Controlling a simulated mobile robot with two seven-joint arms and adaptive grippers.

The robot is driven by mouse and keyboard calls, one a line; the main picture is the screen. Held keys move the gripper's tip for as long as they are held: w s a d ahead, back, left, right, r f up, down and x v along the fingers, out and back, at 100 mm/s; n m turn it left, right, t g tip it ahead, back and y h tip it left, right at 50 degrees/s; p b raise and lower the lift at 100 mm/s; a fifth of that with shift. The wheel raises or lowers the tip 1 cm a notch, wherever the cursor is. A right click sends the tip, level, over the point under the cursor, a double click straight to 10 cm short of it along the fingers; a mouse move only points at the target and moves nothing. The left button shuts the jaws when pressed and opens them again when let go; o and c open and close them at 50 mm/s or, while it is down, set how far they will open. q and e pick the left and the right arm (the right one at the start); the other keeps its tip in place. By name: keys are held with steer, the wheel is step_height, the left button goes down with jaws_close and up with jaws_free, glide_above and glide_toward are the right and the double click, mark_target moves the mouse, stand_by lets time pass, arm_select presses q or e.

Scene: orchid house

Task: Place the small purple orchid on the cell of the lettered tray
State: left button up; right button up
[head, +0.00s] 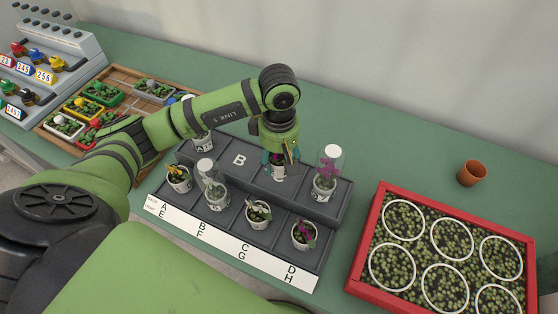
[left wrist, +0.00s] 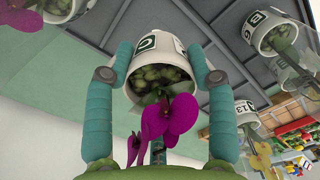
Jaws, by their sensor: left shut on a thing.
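My left gripper (head: 280,155) is shut on the small purple orchid (head: 278,172) in a white pot, with the arm reaching down from above. In the left wrist view the orchid's purple flower (left wrist: 172,118) and white pot (left wrist: 165,50) show between the two teal fingers (left wrist: 160,70). The lettered tray (head: 228,242) is a dark grey two-step stand with a white strip lettered A to H. The held pot is over or on the third cell of the back step; I cannot tell if it touches. The cell marked B (head: 239,160), left of it, is empty.
Other tray cells hold potted orchids, including a purple one under a clear cover (head: 328,172) just right of the gripper and another purple one (head: 304,234) at front right. A red-framed planter (head: 357,270) and terracotta pot (head: 472,173) stand right. A wooden crate (head: 122,75) is left.

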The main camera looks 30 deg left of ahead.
mark_target(280, 164)
arm_select(q)
steer(key=shift+w+a+f, duration=0.25)
steer(key=shift+w+f, duration=0.2)
steer(key=shift+w, duration=0.15)
step_height(280, 164, down, 3)
steer(key=shift+p, duration=0.95)
steer(key=shift+f, duration=0.5)
steer(key=shift+f+b, duration=0.25)
steer(key=shift+b, duration=0.05)
steer(key=o, duration=1.4)
steer(key=shift+r, duration=0.1)
